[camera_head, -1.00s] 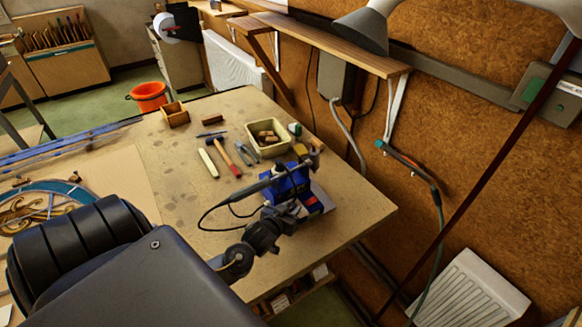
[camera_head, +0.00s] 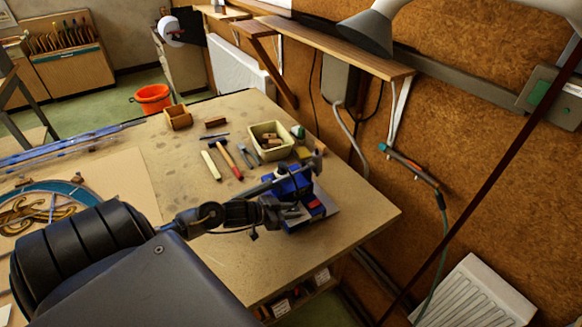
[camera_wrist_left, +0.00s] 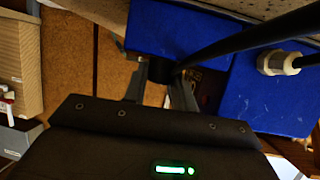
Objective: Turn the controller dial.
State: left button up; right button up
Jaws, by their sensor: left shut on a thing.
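The controller is a blue box (camera_head: 294,184) near the right edge of the workbench, partly covered by my gripper and wrist. Its blue casing (camera_wrist_left: 265,95) fills much of the left wrist view. My left gripper (camera_head: 287,213) is at the controller's front. In the left wrist view, the fingers of my left gripper (camera_wrist_left: 160,85) are on either side of a small black round piece (camera_wrist_left: 160,69), apparently the dial, and shut on it. Any marks on the dial cannot be read. My right gripper is not in view.
A black rod or cable crosses close past the fingers in the left wrist view. A cream tub (camera_head: 268,141), a hammer (camera_head: 229,162) and pliers (camera_head: 248,155) lie behind the controller. The bench (camera_head: 345,225) is bare right of it. A lamp (camera_head: 368,32) hangs above.

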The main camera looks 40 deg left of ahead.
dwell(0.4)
pick_arm(q)
jog(key=o, duration=1)
jog(key=shift+r, duration=0.5)
jog(key=s+d+r+b, duration=0.4)
jog(key=s+d+r, duration=0.4)
jog(key=s+r, duration=0.3)
jog(key=shift+d+r, duration=0.4)
jog(key=shift+r, duration=0.15)
jog(key=shift+f, duration=0.1)
